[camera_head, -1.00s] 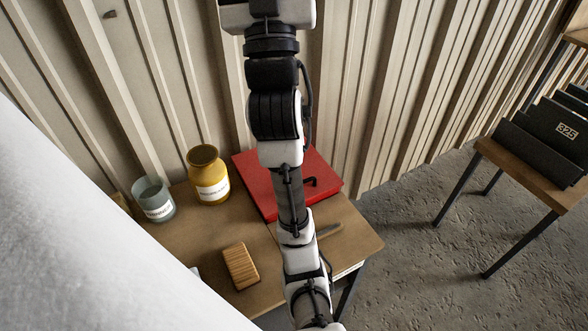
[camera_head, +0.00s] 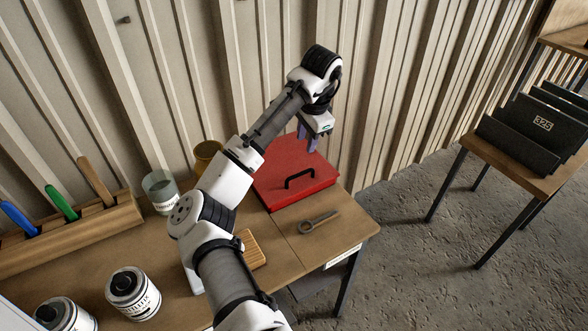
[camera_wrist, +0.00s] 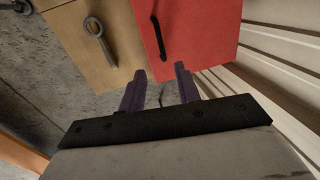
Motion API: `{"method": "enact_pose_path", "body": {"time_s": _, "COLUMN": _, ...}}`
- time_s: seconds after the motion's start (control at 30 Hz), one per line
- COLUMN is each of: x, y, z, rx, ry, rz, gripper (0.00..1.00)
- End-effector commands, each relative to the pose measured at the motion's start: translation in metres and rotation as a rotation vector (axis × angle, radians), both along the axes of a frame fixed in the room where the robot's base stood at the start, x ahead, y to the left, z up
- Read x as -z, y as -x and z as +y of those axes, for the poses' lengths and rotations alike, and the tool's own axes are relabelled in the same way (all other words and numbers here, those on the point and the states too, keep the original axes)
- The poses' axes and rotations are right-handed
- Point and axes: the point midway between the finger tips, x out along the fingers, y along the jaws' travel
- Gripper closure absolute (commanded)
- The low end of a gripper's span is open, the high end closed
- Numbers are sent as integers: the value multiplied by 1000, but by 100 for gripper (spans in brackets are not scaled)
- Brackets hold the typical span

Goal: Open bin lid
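The red bin lid (camera_head: 296,172) lies flat at the back right of the wooden table, with a black bar handle (camera_head: 299,179) on top. In the wrist view the red lid (camera_wrist: 202,30) and its handle (camera_wrist: 160,38) show at the top, beyond the fingers. My gripper (camera_head: 308,148) is above the lid's back right part, near the wall. In the wrist view my gripper (camera_wrist: 160,76) has its two purple fingers apart with nothing between them. The fingers are apart from the handle. The bin body under the lid is hidden.
A metal ring-ended tool (camera_head: 318,222) lies in front of the lid. A wooden block (camera_head: 250,250), a glass jar (camera_head: 159,192) and a yellow jar (camera_head: 206,158) stand left, partly behind my arm. The corrugated wall (camera_head: 395,90) is close behind.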

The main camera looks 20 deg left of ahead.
Motion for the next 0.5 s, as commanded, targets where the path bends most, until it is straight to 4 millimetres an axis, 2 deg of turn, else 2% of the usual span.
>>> {"method": "enact_pose_path", "body": {"time_s": 0.17, "x": 27, "y": -3, "z": 2, "rx": 0, "ry": 8, "rz": 0, "gripper": 67}}
{"method": "enact_pose_path", "body": {"time_s": 0.5, "x": 94, "y": -12, "z": 14, "rx": -1, "ry": 3, "rz": -2, "gripper": 67}}
